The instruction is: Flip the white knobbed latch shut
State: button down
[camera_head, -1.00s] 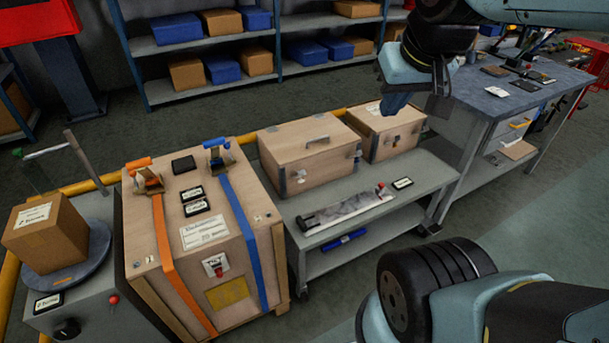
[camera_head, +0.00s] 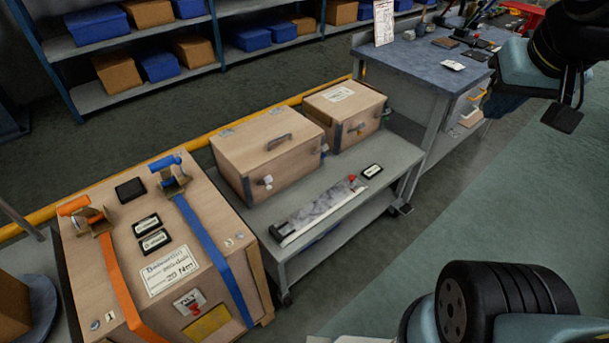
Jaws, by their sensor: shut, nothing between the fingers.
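A small white latch (camera_head: 267,181) shows on the front of the larger wooden box (camera_head: 268,146), which stands on the grey trolley. The lids of both boxes look down. My gripper (camera_head: 503,106) is at the upper right, shut and empty, in front of the workbench and well apart from both boxes. Its fingertips are small and dark in this view.
A strapped crate (camera_head: 204,240) stands left of the trolley (camera_head: 391,165). A long tool with a red knob (camera_head: 320,211) lies on the trolley's front. The workbench (camera_head: 405,66) stands behind right. Open floor (camera_head: 455,215) lies to the right.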

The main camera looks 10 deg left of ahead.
aim_at(268, 179)
jog(key=z, duration=0.6)
jog(key=k, duration=1.4)
jog(key=u, duration=1.55)
jog(key=i, duration=1.05)
jog(key=z, duration=0.1)
